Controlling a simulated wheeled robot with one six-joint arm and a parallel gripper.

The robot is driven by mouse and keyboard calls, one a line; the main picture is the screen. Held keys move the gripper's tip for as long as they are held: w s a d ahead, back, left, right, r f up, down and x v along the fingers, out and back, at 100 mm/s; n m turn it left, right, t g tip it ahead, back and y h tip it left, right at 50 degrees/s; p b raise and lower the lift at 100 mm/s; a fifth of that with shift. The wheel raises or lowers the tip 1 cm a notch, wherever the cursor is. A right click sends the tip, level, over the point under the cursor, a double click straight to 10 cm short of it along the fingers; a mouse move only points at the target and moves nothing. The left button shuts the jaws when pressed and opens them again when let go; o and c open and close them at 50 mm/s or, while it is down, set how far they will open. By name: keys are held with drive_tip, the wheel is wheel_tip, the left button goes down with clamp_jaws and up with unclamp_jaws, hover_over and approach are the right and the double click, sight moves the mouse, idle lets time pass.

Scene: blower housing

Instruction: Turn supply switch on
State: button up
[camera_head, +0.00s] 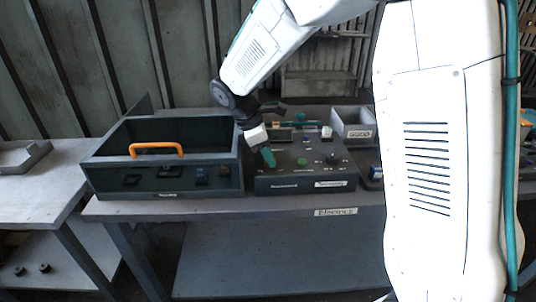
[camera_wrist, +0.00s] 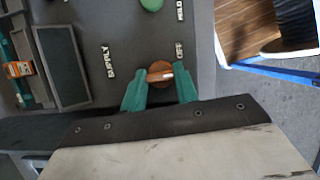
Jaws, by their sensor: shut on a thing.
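The supply switch is an orange-brown round knob (camera_wrist: 158,79) with a white pointer mark, on a dark grey control panel (camera_wrist: 120,25). The mark lies toward the right of the wrist view, on the side of the OFF label (camera_wrist: 179,50). The SUPPLY label (camera_wrist: 107,61) is up and to the left of the knob. My gripper (camera_wrist: 160,84) has teal fingers, one on each side of the knob, shut on it. In the head view my gripper (camera_head: 268,157) reaches down to the left part of the control box (camera_head: 300,185); the knob is hidden there.
A green button (camera_wrist: 151,4) and a dark screen (camera_wrist: 60,65) are on the same panel. An open dark box with an orange handle (camera_head: 156,149) stands left of the control box. A grey bin (camera_head: 355,125) is behind right.

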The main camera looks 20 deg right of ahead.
drive_tip(key=m, duration=0.2)
drive_tip(key=m+g, duration=0.1)
drive_tip(key=m, duration=0.1)
drive_tip(key=shift+w+d+m+g+y, duration=0.1)
drive_tip(key=shift+w+m+g+y, duration=0.1)
drive_tip(key=shift+m+g+y, duration=0.15)
drive_tip(key=m, duration=0.2)
drive_tip(key=m+g+y, duration=0.1)
drive_tip(key=m, duration=0.2)
drive_tip(key=shift+y, duration=0.25)
drive_tip(key=shift+m, duration=0.25)
drive_tip(key=o, duration=1)
drive_tip(key=shift+g, duration=0.25)
drive_tip(key=shift+c, duration=0.2)
drive_tip(key=v, duration=0.7)
drive_tip(key=shift+w+r, duration=0.15)
drive_tip(key=shift+r, duration=0.25)
